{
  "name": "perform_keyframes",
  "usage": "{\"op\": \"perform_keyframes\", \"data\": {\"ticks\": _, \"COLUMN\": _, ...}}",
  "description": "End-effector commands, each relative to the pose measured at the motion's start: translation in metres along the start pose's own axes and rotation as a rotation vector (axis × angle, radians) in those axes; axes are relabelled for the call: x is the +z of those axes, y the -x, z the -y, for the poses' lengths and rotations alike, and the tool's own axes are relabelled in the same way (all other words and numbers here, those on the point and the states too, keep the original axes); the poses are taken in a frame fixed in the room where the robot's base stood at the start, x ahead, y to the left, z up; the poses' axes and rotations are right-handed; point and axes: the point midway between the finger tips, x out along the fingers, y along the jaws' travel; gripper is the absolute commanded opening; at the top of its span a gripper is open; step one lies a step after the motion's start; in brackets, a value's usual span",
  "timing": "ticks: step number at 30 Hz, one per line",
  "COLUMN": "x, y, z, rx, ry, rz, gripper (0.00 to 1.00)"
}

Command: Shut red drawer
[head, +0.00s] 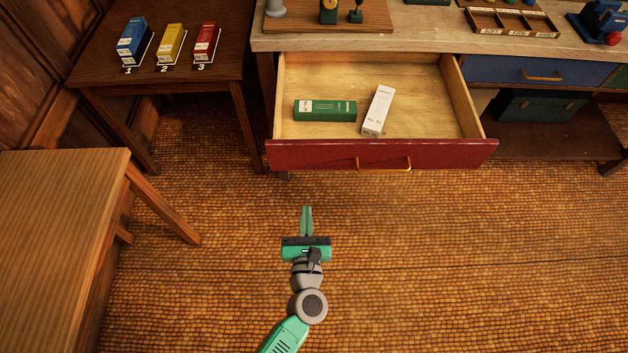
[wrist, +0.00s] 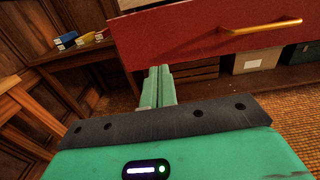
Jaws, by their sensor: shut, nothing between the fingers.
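The red drawer (head: 310,154) is pulled out from the workbench and stands open in the head view. A green box (head: 325,110) and a white box (head: 378,111) lie inside the drawer. My gripper (head: 306,212) is shut and empty, in front of the drawer and left of the handle. In the wrist view the fingers (wrist: 157,85) point toward the lower part of the red front (wrist: 200,30), and the handle (wrist: 265,27) shows to the right. I cannot tell the exact gap to the front.
A blue drawer (head: 500,70) is closed right of the red one. A dark side table (head: 95,72) at the back left holds blue, yellow and red boxes. A wooden table (head: 60,220) stands at the left. The floor (head: 450,260) before the drawer is clear.

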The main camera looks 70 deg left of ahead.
Motion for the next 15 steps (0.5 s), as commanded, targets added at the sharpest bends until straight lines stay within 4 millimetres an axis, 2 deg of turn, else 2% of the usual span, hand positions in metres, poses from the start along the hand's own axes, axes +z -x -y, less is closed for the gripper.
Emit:
{"op": "perform_keyframes", "data": {"ticks": 1, "x": -0.006, "y": 0.002, "z": -0.002, "rx": 0.000, "ry": -0.024, "rz": -0.001, "gripper": 0.00}}
{"op": "perform_keyframes", "data": {"ticks": 5, "x": -0.004, "y": 0.001, "z": -0.002, "rx": -0.001, "ry": -0.034, "rz": 0.000, "gripper": 0.00}}
{"op": "perform_keyframes", "data": {"ticks": 8, "x": -0.005, "y": -0.008, "z": -0.002, "rx": 0.001, "ry": -0.031, "rz": 0.001, "gripper": 0.00}}
{"op": "perform_keyframes", "data": {"ticks": 15, "x": -0.005, "y": -0.058, "z": -0.002, "rx": 0.001, "ry": -0.027, "rz": 0.003, "gripper": 0.00}}
